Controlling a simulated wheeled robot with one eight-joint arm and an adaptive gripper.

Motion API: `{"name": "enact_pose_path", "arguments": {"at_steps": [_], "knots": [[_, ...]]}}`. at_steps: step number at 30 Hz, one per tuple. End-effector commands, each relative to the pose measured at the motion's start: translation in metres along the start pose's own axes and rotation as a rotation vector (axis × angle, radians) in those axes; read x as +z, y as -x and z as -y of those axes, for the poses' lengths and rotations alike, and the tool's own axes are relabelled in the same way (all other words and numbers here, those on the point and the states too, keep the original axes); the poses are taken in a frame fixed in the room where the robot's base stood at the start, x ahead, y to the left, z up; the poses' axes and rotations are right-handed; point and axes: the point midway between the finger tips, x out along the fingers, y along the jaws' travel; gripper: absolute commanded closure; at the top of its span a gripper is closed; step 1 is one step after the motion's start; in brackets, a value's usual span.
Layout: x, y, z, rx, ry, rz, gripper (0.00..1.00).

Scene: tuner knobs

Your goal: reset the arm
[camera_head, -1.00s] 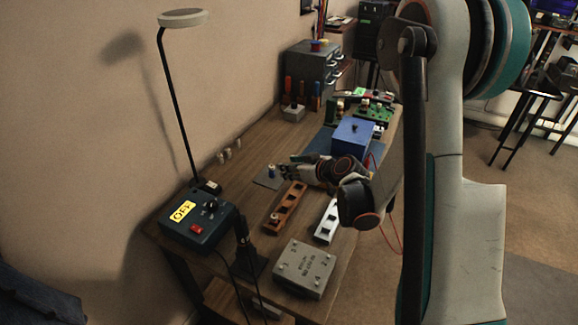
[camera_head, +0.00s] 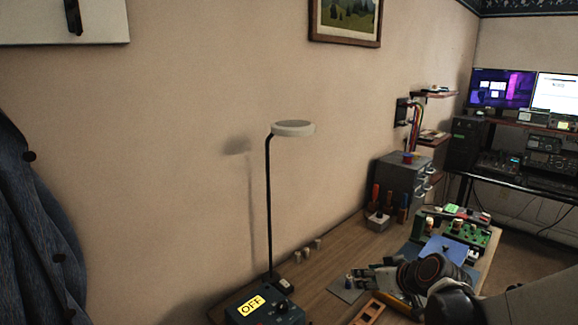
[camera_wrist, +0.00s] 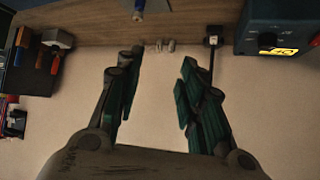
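My gripper (camera_head: 372,279) is over the wooden bench (camera_head: 335,250), low in the head view, with my arm reaching in from the lower right. In the wrist view my gripper (camera_wrist: 157,75) shows its two teal-padded fingers spread apart with nothing between them. A small blue-and-metal knob (camera_wrist: 138,8) is beyond the fingertips at the top of the wrist view. In the head view this knob (camera_head: 349,280) stands on a dark pad (camera_head: 345,290), close to the fingertips. I cannot tell whether they touch.
Several small pale knobs (camera_head: 308,249) line the wall side.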

Motion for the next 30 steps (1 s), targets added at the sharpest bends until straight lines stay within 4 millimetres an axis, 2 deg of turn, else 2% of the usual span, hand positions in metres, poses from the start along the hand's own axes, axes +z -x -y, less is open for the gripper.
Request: {"name": "enact_pose_path", "arguments": {"at_steps": [7, 14, 23, 30], "knots": [[0.0, 0.046, 0.027, 0.027, -0.035, 0.07, 0.64], [0.009, 0.088, 0.048, 0.065, -0.067, 0.129, 0.64], [0.031, 0.141, 0.069, 0.128, -0.11, 0.193, 0.64], [0.056, 0.181, 0.082, 0.188, -0.145, 0.234, 0.64]]}}
